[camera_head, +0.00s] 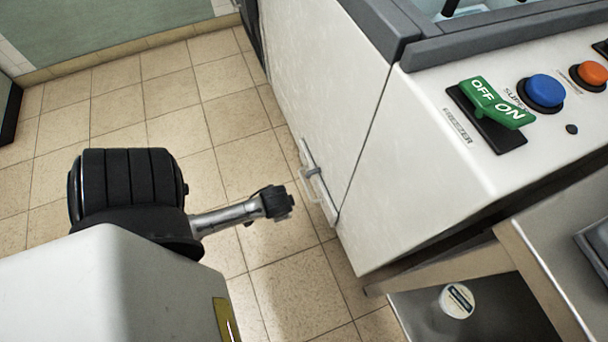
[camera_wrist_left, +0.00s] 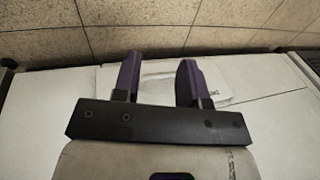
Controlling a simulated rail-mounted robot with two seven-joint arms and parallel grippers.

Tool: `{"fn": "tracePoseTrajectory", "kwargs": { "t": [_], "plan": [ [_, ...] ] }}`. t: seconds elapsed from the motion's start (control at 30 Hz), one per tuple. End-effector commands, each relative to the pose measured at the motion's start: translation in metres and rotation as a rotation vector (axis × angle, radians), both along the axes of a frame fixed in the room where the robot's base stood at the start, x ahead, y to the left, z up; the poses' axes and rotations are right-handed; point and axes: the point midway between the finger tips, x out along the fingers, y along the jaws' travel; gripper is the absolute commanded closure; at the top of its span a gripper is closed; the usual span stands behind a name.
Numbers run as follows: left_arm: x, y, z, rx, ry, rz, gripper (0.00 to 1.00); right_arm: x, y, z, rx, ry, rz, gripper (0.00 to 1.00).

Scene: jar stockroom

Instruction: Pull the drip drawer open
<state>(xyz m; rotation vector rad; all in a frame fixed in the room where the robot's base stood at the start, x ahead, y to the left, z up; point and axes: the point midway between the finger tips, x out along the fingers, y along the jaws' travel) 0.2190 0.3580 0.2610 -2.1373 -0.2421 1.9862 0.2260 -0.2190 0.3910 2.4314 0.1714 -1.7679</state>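The drip drawer appears to be the low white panel with a pale bar handle (camera_head: 318,184) on the side of the white machine, in the head view. It looks flush with the machine. My left arm comes in from the lower left, and its dark end is just left of the handle, with a gap visible. In the left wrist view my left gripper (camera_wrist_left: 160,75) has its two purple fingers apart, with nothing clearly between them. A pale handle-like shape (camera_wrist_left: 222,95) lies beyond the fingers, partly hidden by them; contact cannot be told. My right gripper is not in view.
The machine's top panel has a green off/on lever (camera_head: 497,102), a blue button (camera_head: 543,92) and an orange button (camera_head: 590,74). A white-lidded jar (camera_head: 457,301) stands on a low metal shelf at the lower right. The tiled floor (camera_head: 170,110) left of the machine is clear.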

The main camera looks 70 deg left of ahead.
Motion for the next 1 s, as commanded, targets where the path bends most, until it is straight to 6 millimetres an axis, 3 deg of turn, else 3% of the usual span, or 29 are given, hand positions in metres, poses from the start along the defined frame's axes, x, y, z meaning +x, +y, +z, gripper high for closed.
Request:
{"fn": "tracePoseTrajectory", "kwargs": {
  "t": [0.03,0.2,0.3,0.43,0.57,0.7,0.9,1.0],
  "plan": [
    [-0.005,0.022,-0.01,0.032,-0.002,0.034,0.61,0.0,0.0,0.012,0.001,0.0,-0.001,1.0],
    [-0.02,0.094,-0.066,0.107,-0.17,0.22,0.61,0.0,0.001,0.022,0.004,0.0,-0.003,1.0],
    [-0.031,0.123,-0.092,0.107,-0.314,0.333,0.61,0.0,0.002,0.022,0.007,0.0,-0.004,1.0],
    [-0.043,0.145,-0.117,0.046,-0.522,0.474,0.61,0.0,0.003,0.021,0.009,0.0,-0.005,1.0],
    [-0.05,0.152,-0.129,-0.093,-0.737,0.61,0.61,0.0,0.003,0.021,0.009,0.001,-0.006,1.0],
    [-0.048,0.141,-0.127,-0.344,-0.956,0.747,0.61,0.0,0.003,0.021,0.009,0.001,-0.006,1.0],
    [-0.025,0.112,-0.092,-0.841,-1.181,0.9,0.61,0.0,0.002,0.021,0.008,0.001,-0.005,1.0],
    [-0.019,0.101,-0.075,-1.059,-1.215,0.968,0.61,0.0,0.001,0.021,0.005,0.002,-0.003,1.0]
  ]
}}
